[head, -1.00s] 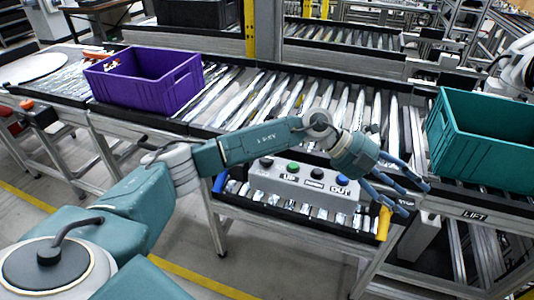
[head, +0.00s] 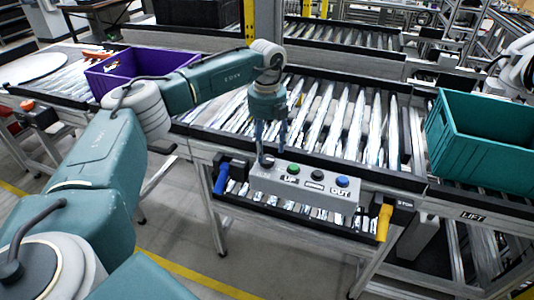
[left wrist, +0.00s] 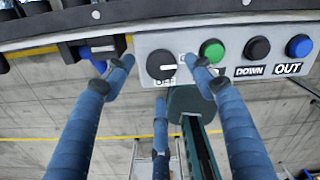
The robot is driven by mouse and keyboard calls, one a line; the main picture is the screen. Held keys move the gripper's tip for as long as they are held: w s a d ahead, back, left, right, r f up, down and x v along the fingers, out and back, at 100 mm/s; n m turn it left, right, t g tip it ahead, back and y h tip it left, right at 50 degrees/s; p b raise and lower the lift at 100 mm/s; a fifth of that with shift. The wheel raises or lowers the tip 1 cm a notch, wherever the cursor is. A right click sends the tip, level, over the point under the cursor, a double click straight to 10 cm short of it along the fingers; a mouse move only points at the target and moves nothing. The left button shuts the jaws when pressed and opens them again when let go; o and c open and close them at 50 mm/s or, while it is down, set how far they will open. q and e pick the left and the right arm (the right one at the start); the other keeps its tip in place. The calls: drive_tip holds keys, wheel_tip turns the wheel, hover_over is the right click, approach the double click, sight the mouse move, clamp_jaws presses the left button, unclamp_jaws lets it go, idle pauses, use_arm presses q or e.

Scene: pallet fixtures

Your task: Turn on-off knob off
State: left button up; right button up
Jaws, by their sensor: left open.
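The on-off knob (left wrist: 161,65) is a round black dial on the left end of a grey control box (head: 300,188). In the left wrist view it has a white mark line, with a partly hidden "OFF" label below it. It also shows in the head view (head: 267,161). My left gripper (head: 270,147) points down at the knob. In the left wrist view its blue fingers (left wrist: 158,72) are spread open on either side of the knob, with a third finger below it. I cannot tell whether they touch it. My right gripper is not in view.
Green (left wrist: 211,50), black (left wrist: 257,48) and blue (left wrist: 299,46) buttons sit right of the knob. Blue (head: 221,178) and yellow (head: 384,222) handles flank the box. A purple crate (head: 125,78) and a teal crate (head: 485,150) stand on the roller conveyor.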

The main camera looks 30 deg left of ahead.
sight(267, 159)
use_arm(q)
drive_tip(key=shift+f+p, duration=0.3)
drive_tip(key=shift+f, duration=1.75)
drive_tip(key=shift+d, duration=0.1)
drive_tip(key=c, duration=1.1)
